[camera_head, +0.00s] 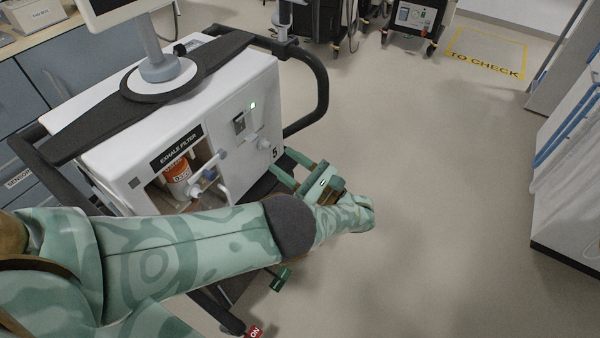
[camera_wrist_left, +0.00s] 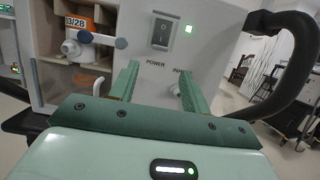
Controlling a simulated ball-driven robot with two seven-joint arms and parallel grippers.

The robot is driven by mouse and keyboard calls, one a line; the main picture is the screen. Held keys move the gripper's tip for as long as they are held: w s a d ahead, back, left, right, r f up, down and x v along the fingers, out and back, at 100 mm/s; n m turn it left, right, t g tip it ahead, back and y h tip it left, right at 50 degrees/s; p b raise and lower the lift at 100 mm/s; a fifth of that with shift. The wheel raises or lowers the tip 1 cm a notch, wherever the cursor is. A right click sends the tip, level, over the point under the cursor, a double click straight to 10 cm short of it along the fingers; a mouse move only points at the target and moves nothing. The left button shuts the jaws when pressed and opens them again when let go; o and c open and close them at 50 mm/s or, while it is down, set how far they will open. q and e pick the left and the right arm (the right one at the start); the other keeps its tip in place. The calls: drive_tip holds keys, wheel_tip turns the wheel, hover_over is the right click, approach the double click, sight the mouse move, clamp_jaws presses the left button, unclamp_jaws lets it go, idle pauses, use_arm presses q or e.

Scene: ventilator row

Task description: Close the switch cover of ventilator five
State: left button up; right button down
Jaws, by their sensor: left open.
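Ventilator five (camera_head: 225,100) is a white box on a cart, with a black "5" on its front. On that front a dark power switch (camera_head: 239,123) sits in a grey recess beside a lit green lamp (camera_head: 253,105). A pale edge shows at the switch's right side; I cannot tell whether it is the cover. The switch also shows in the left wrist view (camera_wrist_left: 161,33), above the word "POWER". My left gripper (camera_head: 280,159) is open and empty, in front of the panel, below and right of the switch. In the wrist view its fingers (camera_wrist_left: 158,72) stand apart. My right gripper is not in view.
A black handle (camera_head: 322,90) curves out at the ventilator's right. An open exhale filter bay (camera_head: 165,198) with an orange-labelled canister (camera_head: 177,178) and a grey-ended lever is at the left. Green and red pedals show low on the cart.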

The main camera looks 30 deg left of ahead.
use_arm(q)
drive_tip(key=b+v, duration=0.1)
drive_tip(key=v, duration=0.2)
drive_tip(key=shift+d+f, duration=0.15)
drive_tip(key=shift+d, duration=0.2)
